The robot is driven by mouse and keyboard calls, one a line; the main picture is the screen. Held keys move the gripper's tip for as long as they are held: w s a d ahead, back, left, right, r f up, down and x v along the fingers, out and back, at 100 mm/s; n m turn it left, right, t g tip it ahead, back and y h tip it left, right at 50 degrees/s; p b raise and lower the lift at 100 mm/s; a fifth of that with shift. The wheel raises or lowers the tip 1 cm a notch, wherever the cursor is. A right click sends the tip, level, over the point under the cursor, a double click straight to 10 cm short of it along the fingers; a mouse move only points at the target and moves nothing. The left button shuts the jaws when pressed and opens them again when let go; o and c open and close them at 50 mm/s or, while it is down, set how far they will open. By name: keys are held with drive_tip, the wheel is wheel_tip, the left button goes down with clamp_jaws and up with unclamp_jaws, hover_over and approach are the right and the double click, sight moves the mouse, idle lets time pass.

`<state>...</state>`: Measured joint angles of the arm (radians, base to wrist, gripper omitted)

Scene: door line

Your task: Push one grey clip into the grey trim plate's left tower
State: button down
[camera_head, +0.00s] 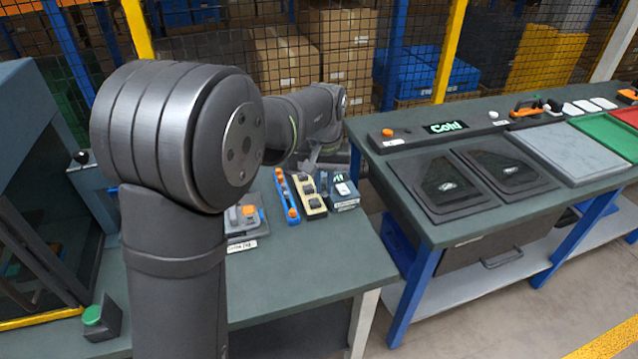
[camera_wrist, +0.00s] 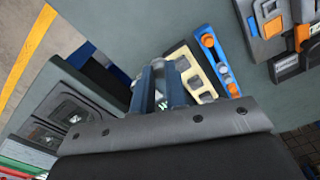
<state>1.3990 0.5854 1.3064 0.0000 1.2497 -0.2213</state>
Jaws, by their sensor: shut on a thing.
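In the wrist view my gripper (camera_wrist: 160,75) points toward the bench, its two blue-grey fingers closed on a small grey piece (camera_wrist: 158,64), which looks like a grey clip. The fingers hide most of it. The beige tray (camera_wrist: 178,51) with dark slots or pieces lies just right of the fingertips; it also shows in the head view (camera_head: 308,195). In the head view my gripper (camera_head: 308,162) is small and partly hidden behind my arm. A grey holder with grey and orange parts (camera_head: 243,220) is partly hidden by my arm; I cannot tell whether it is the trim plate.
A blue rail with orange knobs (camera_head: 287,196) lies beside the beige tray. A dark box (camera_head: 344,194) stands on its right. A green button box (camera_head: 101,322) is at the bench's front left. The right bench carries two dark panels (camera_head: 440,185). The near bench's front right is clear.

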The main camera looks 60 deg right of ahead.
drive_tip(key=c, duration=2.1)
unclamp_jaws()
clamp_jaws()
drive_tip(key=shift+w, duration=0.1)
drive_tip(key=w+a+f+n, duration=0.1)
drive_tip(key=w+a+n, duration=0.35)
drive_tip(key=w, duration=0.85)
drive_tip(key=w+a+f+n, duration=0.1)
drive_tip(key=w+a+n, duration=0.1)
drive_tip(key=w+a, duration=0.8)
drive_tip(key=shift+w+d+f, duration=0.55)
drive_tip(key=shift+d+f, duration=0.05)
drive_tip(key=shift+f, duration=0.3)
drive_tip(key=shift+w+d+f, duration=0.55)
drive_tip(key=shift+f, duration=0.35)
drive_tip(key=shift+w+d+f, duration=0.55)
drive_tip(key=shift+d+f, duration=0.05)
drive_tip(key=shift+f, duration=0.3)
drive_tip(key=shift+f, duration=1.35)
